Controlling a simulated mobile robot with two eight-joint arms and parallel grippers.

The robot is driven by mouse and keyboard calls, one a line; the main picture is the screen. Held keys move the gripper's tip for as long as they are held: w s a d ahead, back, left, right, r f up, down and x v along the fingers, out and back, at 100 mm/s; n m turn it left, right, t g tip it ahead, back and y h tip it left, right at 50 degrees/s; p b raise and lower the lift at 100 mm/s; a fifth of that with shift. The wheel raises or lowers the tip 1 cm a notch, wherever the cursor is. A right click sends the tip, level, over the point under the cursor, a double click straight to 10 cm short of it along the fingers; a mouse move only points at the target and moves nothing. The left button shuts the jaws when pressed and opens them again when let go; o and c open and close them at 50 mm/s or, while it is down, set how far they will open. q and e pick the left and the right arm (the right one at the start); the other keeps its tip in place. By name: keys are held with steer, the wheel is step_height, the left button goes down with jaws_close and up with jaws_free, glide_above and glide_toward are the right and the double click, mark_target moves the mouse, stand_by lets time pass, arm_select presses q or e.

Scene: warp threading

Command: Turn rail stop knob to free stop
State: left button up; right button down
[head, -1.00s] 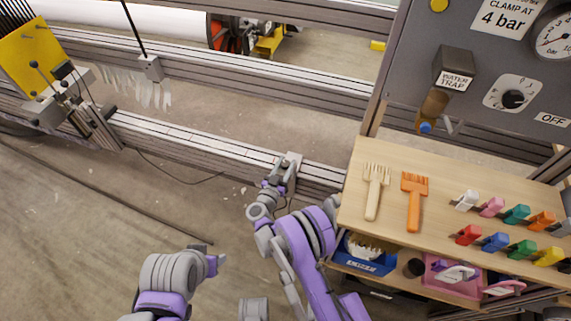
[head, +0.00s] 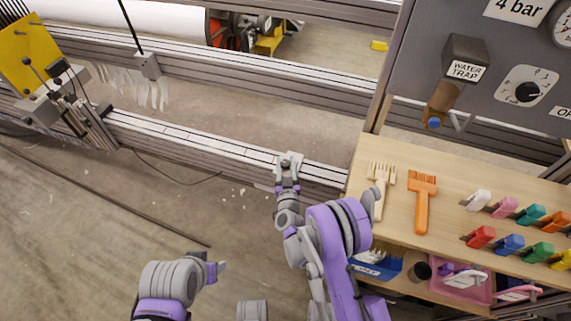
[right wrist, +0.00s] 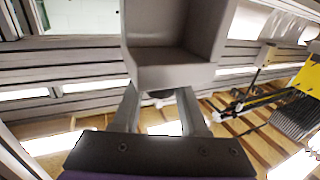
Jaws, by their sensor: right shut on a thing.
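The rail stop is a small grey block (head: 290,158) on the long aluminium rail, left of the wooden shelf in the head view. In the right wrist view the grey block (right wrist: 175,70) fills the upper middle and shows an open recess. My right gripper (head: 288,180) reaches up to the stop from the front. In the right wrist view its two fingers (right wrist: 160,100) are closed on the knob under the block. The knob is mostly hidden, so its turn angle cannot be read. My left gripper (head: 219,268) is low over the floor, away from the rail; its fingers are unclear.
The wooden shelf (head: 455,195) at right holds two combs and several coloured clips. A grey panel with a gauge and a water trap (head: 467,60) stands behind it. A yellow reed block (head: 28,62) is at far left. The floor before the rail is mostly clear.

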arm_select(q)
steer(key=shift+f, duration=0.15)
arm_select(e)
steer(key=shift+n+y, duration=0.3)
steer(key=shift+y, duration=0.2)
steer(key=shift+c, duration=2.2)
jaws_free()
arm_select(q)
steer(key=shift+s, duration=0.1)
arm_select(e)
steer(key=shift+s, duration=0.1)
